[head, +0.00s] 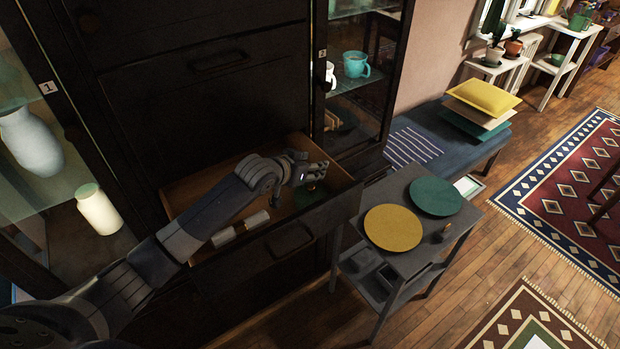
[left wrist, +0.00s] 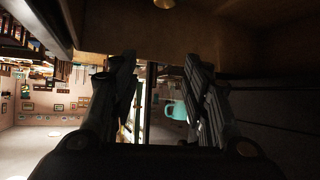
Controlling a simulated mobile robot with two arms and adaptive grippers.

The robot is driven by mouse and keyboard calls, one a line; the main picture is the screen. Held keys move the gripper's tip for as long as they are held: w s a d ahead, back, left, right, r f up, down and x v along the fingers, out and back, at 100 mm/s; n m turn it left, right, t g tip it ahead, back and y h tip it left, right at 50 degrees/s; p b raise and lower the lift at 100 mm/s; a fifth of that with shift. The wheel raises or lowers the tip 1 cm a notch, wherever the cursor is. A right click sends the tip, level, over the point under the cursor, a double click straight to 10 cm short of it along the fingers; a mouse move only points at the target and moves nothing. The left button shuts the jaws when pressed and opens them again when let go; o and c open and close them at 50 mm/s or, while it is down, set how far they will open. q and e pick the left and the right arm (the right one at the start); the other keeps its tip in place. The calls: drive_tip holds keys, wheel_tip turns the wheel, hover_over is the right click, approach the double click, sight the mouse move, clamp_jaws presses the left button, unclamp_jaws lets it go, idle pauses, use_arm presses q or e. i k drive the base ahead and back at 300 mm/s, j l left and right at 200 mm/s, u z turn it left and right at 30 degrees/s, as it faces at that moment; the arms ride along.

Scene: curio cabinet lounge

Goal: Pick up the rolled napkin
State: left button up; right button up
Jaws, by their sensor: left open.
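Two pale rolled pieces, which look like rolled napkins, lie in the open drawer (head: 340,204). One roll (head: 223,237) is nearer the left and the other roll (head: 257,219) is just right of it. My left gripper (head: 314,172) is above the far right part of the drawer, beyond the rolls and apart from them. It is open with nothing between its fingers, as the left wrist view (left wrist: 161,75) also shows. No roll shows in the left wrist view. My right gripper is not in view.
A dark green round piece (head: 290,237) lies in the drawer right of the rolls. A grey side table (head: 398,268) with a yellow disc (head: 393,228) and a green disc (head: 435,196) stands close right. Glass cabinets flank the drawer; a teal mug (head: 356,65) is in the right one.

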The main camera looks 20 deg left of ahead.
sight(242, 227)
drive_tip(key=k, duration=1)
